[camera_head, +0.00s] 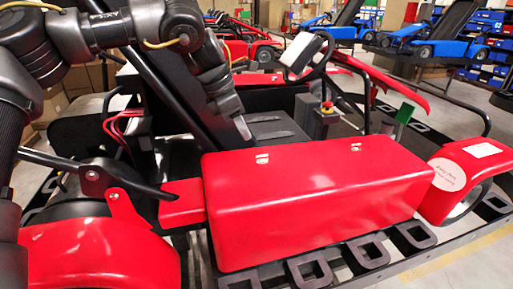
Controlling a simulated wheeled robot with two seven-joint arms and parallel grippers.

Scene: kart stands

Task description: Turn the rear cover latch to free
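The red rear cover (315,205) of the kart fills the lower middle of the head view. Two small silver latches sit along its top edge, the left latch (262,158) and the right latch (355,147). Which way each is turned is too small to tell. My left gripper (243,128) points down just behind the cover's top edge, up and left of the left latch and apart from it in the picture. Only a pale fingertip shows clearly, so its opening cannot be judged. My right gripper is not in view.
A black seat (272,128) and a steering wheel (308,54) stand behind the cover. Red fenders flank it, the left one (100,255) and the right one (478,165). Other karts stand further back.

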